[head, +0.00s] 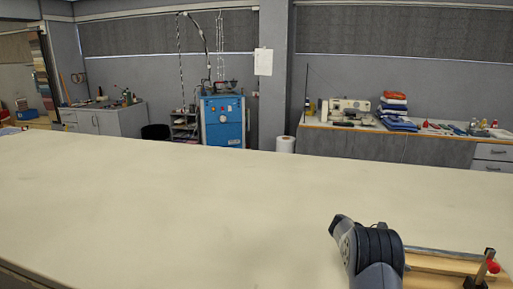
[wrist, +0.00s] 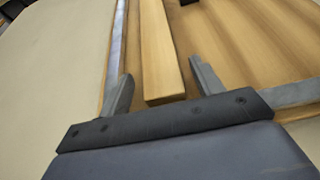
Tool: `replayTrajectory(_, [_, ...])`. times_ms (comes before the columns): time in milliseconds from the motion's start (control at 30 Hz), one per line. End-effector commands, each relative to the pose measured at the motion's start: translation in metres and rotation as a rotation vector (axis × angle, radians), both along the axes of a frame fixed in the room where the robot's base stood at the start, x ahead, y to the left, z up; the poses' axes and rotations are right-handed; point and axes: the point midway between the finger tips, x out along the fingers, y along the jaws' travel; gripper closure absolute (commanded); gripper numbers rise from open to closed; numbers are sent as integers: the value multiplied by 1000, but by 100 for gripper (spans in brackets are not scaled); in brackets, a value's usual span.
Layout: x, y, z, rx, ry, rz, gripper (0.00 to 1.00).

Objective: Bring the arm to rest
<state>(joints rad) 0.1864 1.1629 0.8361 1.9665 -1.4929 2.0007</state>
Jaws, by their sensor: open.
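My gripper (wrist: 163,85) is open in the wrist view, its two grey fingers spread apart. A pale wooden bar (wrist: 158,55) runs away from me between the fingers, and a gap shows on each side of it. Below lies a wooden board (wrist: 235,40) with metal edging. In the head view, my dark arm end is low at the right and hides my fingers. The wooden board (head: 440,264) also shows there, just right of my arm.
The long cream cloth table (head: 170,210) is clear to the left and middle. A short upright post with a red knob (head: 493,266) stands at the board's right end. A blue machine (head: 223,122) and a side bench with a sewing machine (head: 348,110) stand beyond the table.

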Motion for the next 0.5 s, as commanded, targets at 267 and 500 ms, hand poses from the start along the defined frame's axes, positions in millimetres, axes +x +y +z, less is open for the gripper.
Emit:
replayTrajectory(267, [0,0,17,-1,-3,-1,38])
replayTrajectory(500, [0,0,18,-1,-3,0,38])
